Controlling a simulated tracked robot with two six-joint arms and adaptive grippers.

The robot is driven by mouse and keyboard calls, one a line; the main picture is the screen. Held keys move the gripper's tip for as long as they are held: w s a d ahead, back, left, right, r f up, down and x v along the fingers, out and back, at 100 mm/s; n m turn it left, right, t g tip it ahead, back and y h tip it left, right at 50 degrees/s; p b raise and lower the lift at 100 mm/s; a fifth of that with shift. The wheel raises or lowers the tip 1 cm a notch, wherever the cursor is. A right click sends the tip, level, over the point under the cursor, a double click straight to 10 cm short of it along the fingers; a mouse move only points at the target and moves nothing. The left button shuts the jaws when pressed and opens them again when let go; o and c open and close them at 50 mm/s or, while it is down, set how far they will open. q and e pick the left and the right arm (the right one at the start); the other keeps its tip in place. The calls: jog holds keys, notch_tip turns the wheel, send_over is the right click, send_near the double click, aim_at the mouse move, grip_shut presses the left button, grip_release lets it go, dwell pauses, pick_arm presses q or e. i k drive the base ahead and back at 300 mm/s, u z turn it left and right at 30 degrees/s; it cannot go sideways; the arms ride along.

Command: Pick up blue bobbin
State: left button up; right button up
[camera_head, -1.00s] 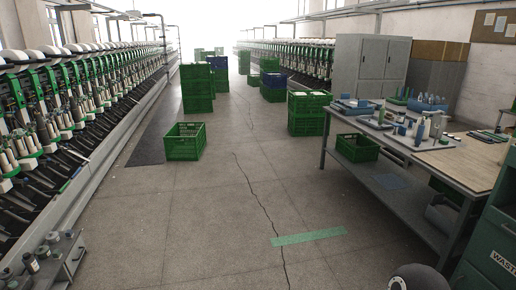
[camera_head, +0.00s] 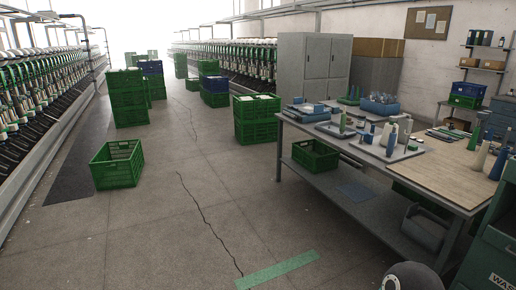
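Several bobbins stand on the workbench (camera_head: 445,183) at the right. A blue bobbin (camera_head: 392,141) stands upright on a light tray (camera_head: 404,155) near the middle of the bench. The view is small, so I cannot tell exactly which blue piece is the task's bobbin. Neither of my grippers shows in the head view.
A blue bin (camera_head: 379,106) with mixed items sits at the bench's back. Green crates (camera_head: 255,133) stand stacked on the floor, with a single open crate (camera_head: 117,165) at left. A green cabinet (camera_head: 492,240) marked WAS stands at lower right. The middle floor is clear.

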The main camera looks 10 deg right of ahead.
aim_at(392, 134)
jog(key=z, duration=0.45)
jog(key=i, duration=1.45)
jog(key=z, duration=0.95)
jog(key=i, duration=0.4)
jog(key=k, duration=0.85)
jog(key=z, duration=0.2)
jog(key=i, duration=0.85)
jog(key=u, duration=0.1)
jog(key=k, duration=0.6)
